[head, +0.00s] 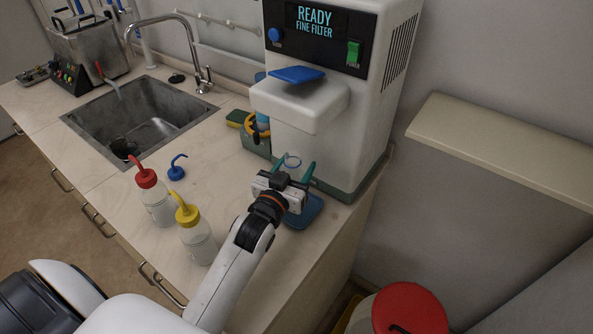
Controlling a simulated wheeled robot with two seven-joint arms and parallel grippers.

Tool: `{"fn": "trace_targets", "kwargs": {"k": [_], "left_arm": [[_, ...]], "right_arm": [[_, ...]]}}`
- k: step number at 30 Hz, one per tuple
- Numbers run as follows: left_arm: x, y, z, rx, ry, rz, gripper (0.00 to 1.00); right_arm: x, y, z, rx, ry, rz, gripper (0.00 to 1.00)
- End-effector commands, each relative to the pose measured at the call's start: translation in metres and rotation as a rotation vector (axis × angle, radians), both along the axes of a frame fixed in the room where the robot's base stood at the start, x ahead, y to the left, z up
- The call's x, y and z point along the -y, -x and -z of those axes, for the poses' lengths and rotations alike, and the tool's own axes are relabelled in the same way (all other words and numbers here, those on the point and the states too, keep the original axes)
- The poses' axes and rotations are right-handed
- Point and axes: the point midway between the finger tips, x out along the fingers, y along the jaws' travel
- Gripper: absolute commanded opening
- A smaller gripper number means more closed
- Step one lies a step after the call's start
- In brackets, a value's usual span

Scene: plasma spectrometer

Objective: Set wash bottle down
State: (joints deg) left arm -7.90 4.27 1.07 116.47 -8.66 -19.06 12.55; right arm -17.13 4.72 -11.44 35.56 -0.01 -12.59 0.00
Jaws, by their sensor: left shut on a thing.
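My left gripper (294,168) is in front of the white water purifier, below its spout housing. Its two teal fingers are shut on an uncapped wash bottle, whose pale open ring-shaped neck (292,160) shows between them. The bottle's body is mostly hidden behind the gripper, and I cannot tell whether its base touches anything. A blue drip tray (305,212) shows just below the gripper. A blue cap with a bent spout (177,170) lies apart on the counter. My right gripper is not in view.
A red-capped bottle (154,198) and a yellow-capped bottle (197,240) stand left of my arm. The purifier (335,150) reads READY, FINE FILTER. A sink (90,118) is at the left. A sponge (238,118) lies behind. The counter (225,185) has clear room between bottles and purifier.

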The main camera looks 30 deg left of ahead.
Motion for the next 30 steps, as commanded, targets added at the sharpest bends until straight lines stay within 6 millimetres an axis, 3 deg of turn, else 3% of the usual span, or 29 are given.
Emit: {"fn": "trace_targets", "kwargs": {"k": [6, 16, 17, 21, 30], "left_arm": [[0.000, -0.004, 0.017, 0.002, 0.002, 0.000, 0.27], [0.000, -0.004, 0.021, 0.002, 0.001, 0.000, 0.27], [0.000, -0.003, 0.022, 0.001, 0.001, 0.000, 0.56], [0.001, -0.003, 0.021, 0.001, 0.001, 0.000, 0.77], [0.001, -0.003, 0.019, 0.002, 0.000, 0.000, 0.77]], "right_arm": [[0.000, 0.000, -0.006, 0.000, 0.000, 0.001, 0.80], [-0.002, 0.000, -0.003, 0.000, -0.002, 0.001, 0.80], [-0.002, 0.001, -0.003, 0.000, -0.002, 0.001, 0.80], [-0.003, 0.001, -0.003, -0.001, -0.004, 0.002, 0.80], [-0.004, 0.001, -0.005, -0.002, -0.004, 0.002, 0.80]]}}
